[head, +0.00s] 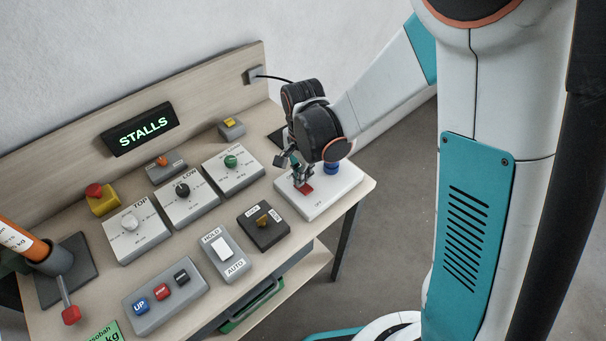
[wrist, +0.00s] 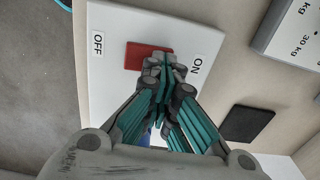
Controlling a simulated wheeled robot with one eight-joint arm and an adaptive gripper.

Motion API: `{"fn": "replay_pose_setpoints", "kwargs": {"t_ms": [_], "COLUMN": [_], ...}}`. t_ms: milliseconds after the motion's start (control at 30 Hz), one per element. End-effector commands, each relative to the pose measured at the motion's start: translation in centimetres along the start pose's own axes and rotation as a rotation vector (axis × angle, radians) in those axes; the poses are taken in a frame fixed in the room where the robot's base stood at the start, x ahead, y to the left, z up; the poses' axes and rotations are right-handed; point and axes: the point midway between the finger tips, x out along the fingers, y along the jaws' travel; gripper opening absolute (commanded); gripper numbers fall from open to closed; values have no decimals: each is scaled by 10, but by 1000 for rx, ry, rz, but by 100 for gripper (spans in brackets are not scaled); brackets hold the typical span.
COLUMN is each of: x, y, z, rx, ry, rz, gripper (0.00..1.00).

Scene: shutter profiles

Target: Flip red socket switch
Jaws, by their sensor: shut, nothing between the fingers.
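The red socket switch (head: 305,188) sits on a white socket box (head: 325,201) at the right end of the table. In the wrist view the red switch (wrist: 140,55) lies between the labels OFF on the left and ON on the right. My gripper (head: 300,180) is shut and empty, pointing down at the switch. In the wrist view its fingertips (wrist: 162,62) overlap the ON-side part of the switch and hide it; I cannot tell whether they touch it. A blue round part (head: 331,168) of the socket box shows behind the gripper.
A STALLS sign (head: 139,129) stands at the back. The table's right edge is close to the socket box.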

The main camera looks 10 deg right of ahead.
Motion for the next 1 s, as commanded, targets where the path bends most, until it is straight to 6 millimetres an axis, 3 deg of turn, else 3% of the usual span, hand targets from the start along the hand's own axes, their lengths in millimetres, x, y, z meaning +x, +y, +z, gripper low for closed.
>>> {"fn": "replay_pose_setpoints", "kwargs": {"t_ms": [433,800,1000], "x": [-5,-6,-25], "y": [14,15,13], "z": [0,0,-9], "rx": [0,0,1], "ry": [0,0,0], "rz": [0,0,0], "gripper": [0,0,0]}}
